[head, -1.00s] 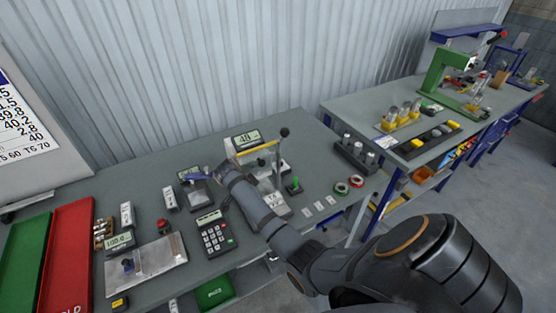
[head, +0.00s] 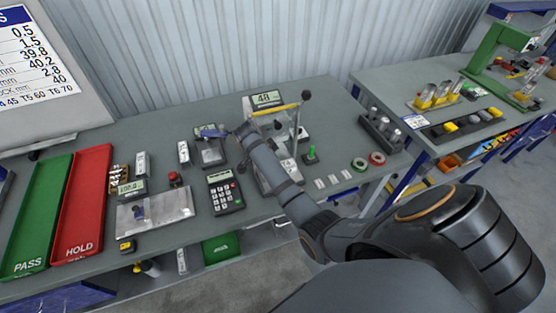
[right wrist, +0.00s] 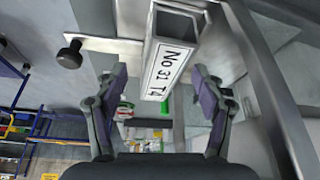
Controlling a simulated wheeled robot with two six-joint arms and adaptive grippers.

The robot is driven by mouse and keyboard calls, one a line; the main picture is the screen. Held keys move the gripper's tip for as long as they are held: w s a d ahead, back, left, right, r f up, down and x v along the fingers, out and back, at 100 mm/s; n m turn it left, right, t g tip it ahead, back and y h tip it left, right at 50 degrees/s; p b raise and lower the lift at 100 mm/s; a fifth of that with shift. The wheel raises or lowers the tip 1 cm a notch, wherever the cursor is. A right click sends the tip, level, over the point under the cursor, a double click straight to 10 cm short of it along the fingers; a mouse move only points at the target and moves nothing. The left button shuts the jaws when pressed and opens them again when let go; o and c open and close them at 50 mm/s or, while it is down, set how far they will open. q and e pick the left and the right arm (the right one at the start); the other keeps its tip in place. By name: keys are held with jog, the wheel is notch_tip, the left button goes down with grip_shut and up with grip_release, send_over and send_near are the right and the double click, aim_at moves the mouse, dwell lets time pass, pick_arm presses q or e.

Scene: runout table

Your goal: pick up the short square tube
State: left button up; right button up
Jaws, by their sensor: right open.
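I see a gap on the left; contact on the right cannot be told. My left gripper is not in view.
A grey lever device (head: 283,110) with a black knob stands beside my right wrist. The calculator (head: 224,192), balance (head: 212,155), green tray (head: 38,215) and red tray (head: 83,205) lie to the left. Green and red tape rings lie right, near the bench edge.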

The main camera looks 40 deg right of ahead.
jog(key=shift+d+f, duration=0.2)
jog(key=shift+d, duration=0.15)
jog(key=shift+d+f, duration=0.3)
jog(key=shift+d, duration=0.1)
jog(key=shift+a+r, duration=0.1)
jog(key=shift+a, duration=0.2)
jog(key=c, duration=1.2)
jog(key=shift+c, duration=1.1)
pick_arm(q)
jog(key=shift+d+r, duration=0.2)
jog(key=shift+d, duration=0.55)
